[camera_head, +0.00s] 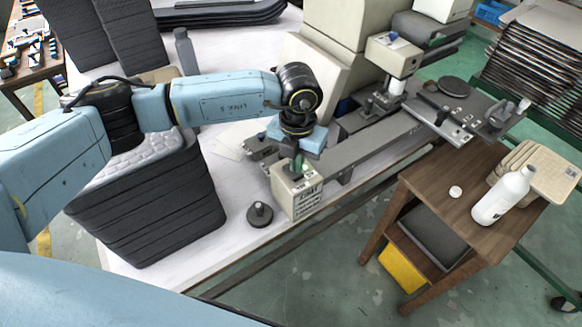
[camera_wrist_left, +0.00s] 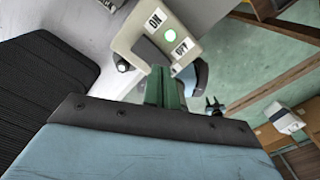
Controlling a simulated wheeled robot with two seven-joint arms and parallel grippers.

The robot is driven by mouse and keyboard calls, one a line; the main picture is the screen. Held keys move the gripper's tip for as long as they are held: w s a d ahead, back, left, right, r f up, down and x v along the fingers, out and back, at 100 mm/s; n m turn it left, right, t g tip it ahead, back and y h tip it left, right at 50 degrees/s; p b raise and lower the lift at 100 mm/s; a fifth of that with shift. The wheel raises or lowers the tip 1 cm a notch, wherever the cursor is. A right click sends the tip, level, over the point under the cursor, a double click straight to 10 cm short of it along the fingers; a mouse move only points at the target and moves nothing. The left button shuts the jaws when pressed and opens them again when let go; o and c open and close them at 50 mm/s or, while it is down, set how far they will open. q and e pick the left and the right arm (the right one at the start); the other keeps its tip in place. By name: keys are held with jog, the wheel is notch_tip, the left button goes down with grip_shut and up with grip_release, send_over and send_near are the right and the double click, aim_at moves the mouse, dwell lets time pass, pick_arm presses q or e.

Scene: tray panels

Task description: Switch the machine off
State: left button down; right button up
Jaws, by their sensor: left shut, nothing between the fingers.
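The machine (camera_head: 375,130) stands along the right side of the white table. At its near end is a beige control box (camera_head: 297,193) with printed labels on its front. In the left wrist view the box (camera_wrist_left: 135,38) shows an ON label (camera_wrist_left: 155,19), an OFF label (camera_wrist_left: 182,47) and a round green spot (camera_wrist_left: 170,37) between them. My left gripper (camera_head: 298,166) points down at the top of the box, shut and empty. Its green fingers (camera_wrist_left: 164,88) lie just below the labels in the wrist view. Whether they touch the box is unclear. My right gripper is not in view.
A stack of dark panels (camera_head: 150,205) stands left of the gripper. A dark round knob-like piece (camera_head: 260,214) sits beside the box. A wooden side table (camera_head: 425,185) with a white bottle (camera_head: 503,196) stands to the right. Floor is open between the tables.

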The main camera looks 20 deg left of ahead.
pick_arm(q)
jog(key=shift+s+f+b, duration=0.1)
jog(key=shift+f+b, duration=0.6)
jog(key=shift+f, duration=0.2)
dwell(0.4)
jog(key=shift+r+p, duration=0.6)
jog(key=shift+r, duration=0.2)
jog(key=shift+r+p, duration=1.7)
jog(key=shift+r, duration=1.05)
